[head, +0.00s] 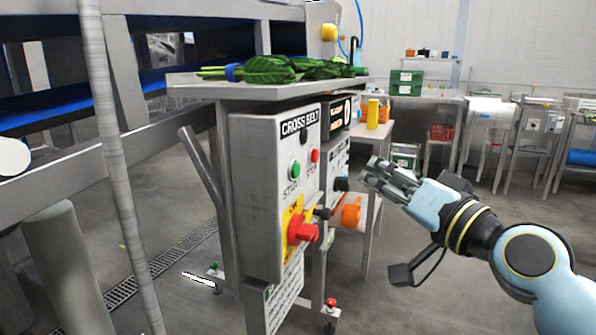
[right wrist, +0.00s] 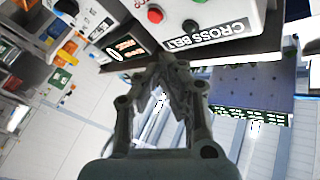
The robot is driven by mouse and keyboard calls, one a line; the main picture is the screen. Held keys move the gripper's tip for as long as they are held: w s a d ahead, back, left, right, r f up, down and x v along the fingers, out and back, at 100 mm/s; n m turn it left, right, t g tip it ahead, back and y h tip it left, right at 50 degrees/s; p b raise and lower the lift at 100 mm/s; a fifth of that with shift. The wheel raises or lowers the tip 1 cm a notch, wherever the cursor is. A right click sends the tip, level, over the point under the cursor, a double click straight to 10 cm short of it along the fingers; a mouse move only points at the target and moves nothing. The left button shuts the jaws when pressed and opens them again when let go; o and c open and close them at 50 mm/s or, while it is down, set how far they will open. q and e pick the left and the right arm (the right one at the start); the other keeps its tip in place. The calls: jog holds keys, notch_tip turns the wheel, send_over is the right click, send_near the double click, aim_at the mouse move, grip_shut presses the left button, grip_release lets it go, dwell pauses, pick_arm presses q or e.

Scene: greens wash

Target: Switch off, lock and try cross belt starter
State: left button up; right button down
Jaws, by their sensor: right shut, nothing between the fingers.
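The grey cross belt starter box (head: 262,200) hangs below a steel shelf in the head view, its label reading CROSS BELT. Its front has a green start button (head: 295,168), a red stop button (head: 315,156) and a red rotary switch handle (head: 302,230) on a yellow plate. The box also shows upside down at the top of the right wrist view (right wrist: 222,12). My right gripper (head: 372,174) is shut and empty, to the right of the box and apart from it. It also shows in the right wrist view (right wrist: 160,75). My left gripper is not in view.
Leafy greens (head: 285,70) lie on the steel shelf (head: 200,88) above the box. A second control box (head: 337,165) with an orange part (head: 350,212) stands just behind. A yellow container (head: 373,114) is on a table beyond. Open floor lies at the right.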

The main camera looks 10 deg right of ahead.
aim_at(295, 171)
jog(key=w+a, duration=0.5)
jog(key=a, duration=0.2)
jog(key=shift+b, duration=0.35)
jog(key=shift+a, duration=0.2)
dwell(1.1)
jog(key=shift+w+a, duration=0.2)
